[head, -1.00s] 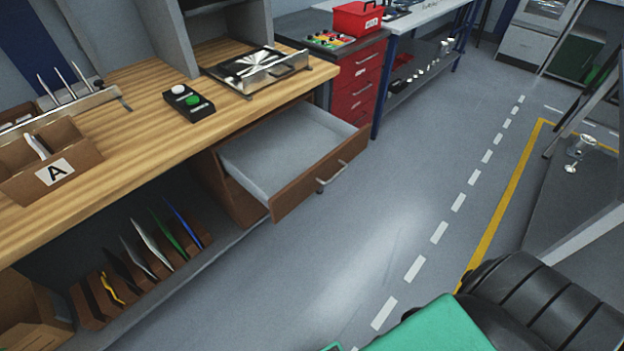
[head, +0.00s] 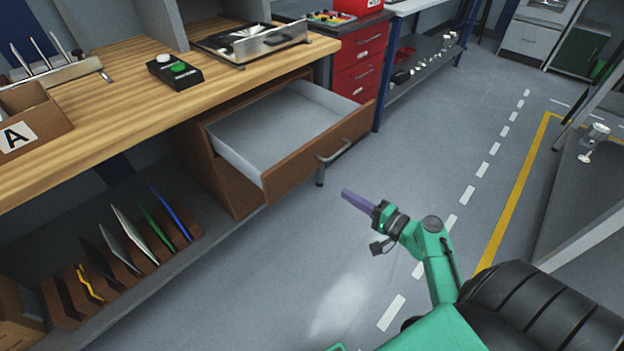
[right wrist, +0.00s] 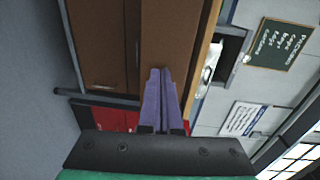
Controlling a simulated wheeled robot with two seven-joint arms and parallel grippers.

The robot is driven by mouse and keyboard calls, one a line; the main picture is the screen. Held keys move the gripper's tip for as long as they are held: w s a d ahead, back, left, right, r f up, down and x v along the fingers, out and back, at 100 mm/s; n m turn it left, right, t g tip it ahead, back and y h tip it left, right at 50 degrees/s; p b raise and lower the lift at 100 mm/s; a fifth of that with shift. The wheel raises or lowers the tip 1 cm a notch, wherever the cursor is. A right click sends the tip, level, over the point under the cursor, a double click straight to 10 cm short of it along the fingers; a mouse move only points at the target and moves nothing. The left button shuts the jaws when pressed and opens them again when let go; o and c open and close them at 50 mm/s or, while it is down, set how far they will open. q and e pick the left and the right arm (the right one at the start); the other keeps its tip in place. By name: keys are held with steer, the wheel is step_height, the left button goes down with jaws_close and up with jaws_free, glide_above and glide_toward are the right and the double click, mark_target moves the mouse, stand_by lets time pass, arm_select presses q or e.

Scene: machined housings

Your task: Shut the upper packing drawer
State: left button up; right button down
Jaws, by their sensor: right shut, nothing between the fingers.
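The upper packing drawer (head: 272,125) stands pulled out from under the wooden bench, its grey inside empty. Its brown front (head: 290,175) carries a metal bar handle (head: 333,151). My right gripper (head: 345,193) has purple fingers, shut and empty. It is in front of the drawer and to the right of its front in the head view, apart from it. In the right wrist view, turned sideways, the shut fingers (right wrist: 161,78) point toward brown drawer fronts (right wrist: 168,40). My left gripper is not in view.
The wooden bench top (head: 110,120) above the drawer holds a black button box (head: 174,71) and a metal-framed fixture (head: 255,42). A red drawer cabinet (head: 360,62) stands beyond the drawer. A rack of folders (head: 130,245) sits on the lower shelf. Floor before the drawer is clear.

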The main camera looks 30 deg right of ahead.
step_height(320, 180, up, 3)
steer(key=p, duration=0.2)
glide_toward(304, 159)
steer(key=shift+t, duration=0.3)
steer(key=x, duration=0.6)
steer(key=shift+w+f, duration=0.15)
steer(key=shift+f, duration=0.1)
steer(key=shift+w+a, duration=0.15)
steer(key=shift+w, duration=0.15)
